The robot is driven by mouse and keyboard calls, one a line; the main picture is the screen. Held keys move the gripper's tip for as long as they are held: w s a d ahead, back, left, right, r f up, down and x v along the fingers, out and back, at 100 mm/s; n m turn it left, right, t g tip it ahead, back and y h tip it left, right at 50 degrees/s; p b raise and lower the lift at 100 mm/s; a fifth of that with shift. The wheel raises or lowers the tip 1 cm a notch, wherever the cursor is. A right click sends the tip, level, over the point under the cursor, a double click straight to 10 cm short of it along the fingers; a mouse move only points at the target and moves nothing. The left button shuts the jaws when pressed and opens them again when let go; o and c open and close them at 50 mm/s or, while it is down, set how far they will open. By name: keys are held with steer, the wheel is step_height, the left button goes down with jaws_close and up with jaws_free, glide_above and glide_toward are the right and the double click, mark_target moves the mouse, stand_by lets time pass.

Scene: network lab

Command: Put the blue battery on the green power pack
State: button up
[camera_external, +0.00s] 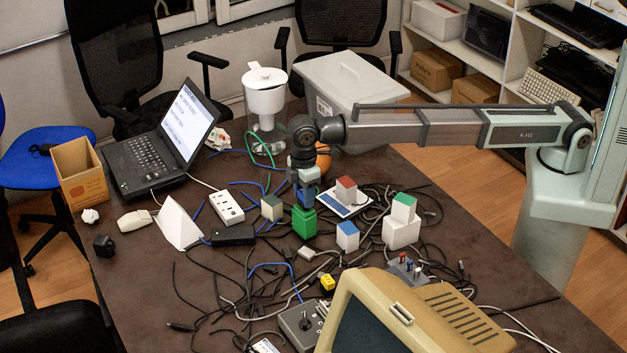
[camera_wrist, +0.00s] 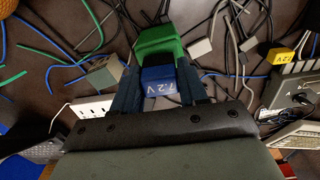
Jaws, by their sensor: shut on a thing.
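The blue battery (camera_wrist: 160,83), marked 7.2 V, sits between the two fingers of my gripper (camera_wrist: 157,90) in the wrist view. My gripper is shut on it. In the external view, my gripper (camera_external: 306,187) points down and the blue battery (camera_external: 308,197) shows low between its fingers. The green power pack (camera_external: 303,223) stands upright on the table directly below the battery. The green power pack (camera_wrist: 159,44) also shows just beyond the battery in the wrist view. The battery's underside is hidden, so I cannot tell whether it touches the pack.
Blocks with blue (camera_external: 347,236), green (camera_external: 403,208) and red (camera_external: 345,190) tops stand to the right. A grey-green-topped block (camera_external: 271,207) and a power strip (camera_external: 227,207) stand left. Tangled cables surround the pack. A beige monitor (camera_external: 420,315) fills the front.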

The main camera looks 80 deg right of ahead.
steer(key=o, duration=1.1)
steer(key=shift+f, duration=0.1)
step_height(320, 180, up, 12)
